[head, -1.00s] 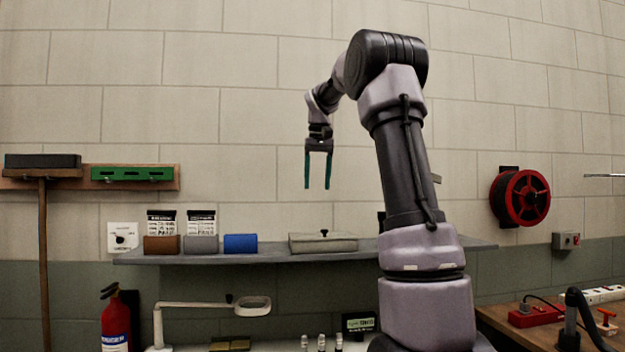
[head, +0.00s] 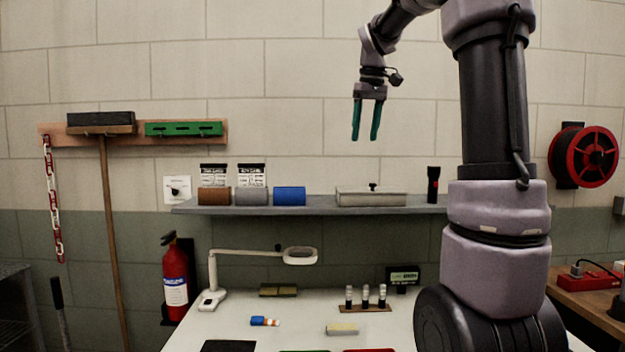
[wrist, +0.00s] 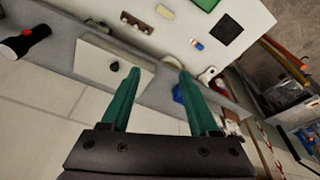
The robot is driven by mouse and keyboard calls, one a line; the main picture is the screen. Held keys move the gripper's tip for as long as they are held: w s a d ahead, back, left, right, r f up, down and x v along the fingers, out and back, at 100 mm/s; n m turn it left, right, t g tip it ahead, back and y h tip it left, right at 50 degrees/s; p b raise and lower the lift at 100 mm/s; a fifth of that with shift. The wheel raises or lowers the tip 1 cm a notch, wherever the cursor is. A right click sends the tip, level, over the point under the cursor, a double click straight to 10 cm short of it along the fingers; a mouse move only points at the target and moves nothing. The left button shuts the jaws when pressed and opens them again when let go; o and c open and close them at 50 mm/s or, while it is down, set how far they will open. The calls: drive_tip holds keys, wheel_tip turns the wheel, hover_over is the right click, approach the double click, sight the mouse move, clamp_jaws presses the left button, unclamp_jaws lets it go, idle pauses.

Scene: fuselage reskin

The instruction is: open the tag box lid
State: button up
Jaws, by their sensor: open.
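The tag box (head: 360,198) is a pale grey, flat box on the wall shelf. Its lid is closed and has a small dark knob (head: 373,187) on top. In the wrist view the tag box (wrist: 92,68) lies beyond my fingers, with its knob (wrist: 114,66) near the left fingertip in the picture. My gripper (head: 364,138) has two teal fingers, apart and empty, pointing down above the box without touching it. The fingers also show in the wrist view (wrist: 158,74).
On the shelf (head: 320,210), a blue roll (head: 289,196), a grey roll (head: 251,197) and a brown roll (head: 214,196) stand left of the box. A black flashlight (head: 433,184) stands close on its right. A magnifier lamp (head: 300,256) is below, over the white table.

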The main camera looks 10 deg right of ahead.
drive_tip(key=s+a+f+m+t+y, duration=0.1)
drive_tip(key=s+a+f+m+t, duration=0.15)
drive_tip(key=s+a+f, duration=0.6)
drive_tip(key=s+a+f+m+t+y, duration=0.1)
drive_tip(key=s+f+m+t, duration=0.2)
drive_tip(key=s, duration=1.1)
drive_tip(key=w+d+r+n+g+h, duration=0.15)
drive_tip(key=w+d+r, duration=0.25)
drive_tip(key=w, duration=0.5)
drive_tip(key=w+d+r+n+g, duration=0.3)
drive_tip(key=w+d, duration=0.2)
drive_tip(key=w, duration=0.4)
drive_tip(key=w+d+r+n+g+h, duration=0.15)
drive_tip(key=w+d+r, duration=0.25)
drive_tip(key=w, duration=0.5)
drive_tip(key=w+d+f+n+g, duration=0.2)
drive_tip(key=w+d+f+n, duration=0.15)
drive_tip(key=w+d, duration=0.4)
drive_tip(key=shift+y, duration=0.3)
drive_tip(key=f, duration=0.3)
drive_tip(key=w+a+f, duration=0.1)
drive_tip(key=f, duration=0.6)
drive_tip(key=shift+w+a+f, duration=0.3)
drive_tip(key=shift+a+f, duration=0.1)
clamp_jaws()
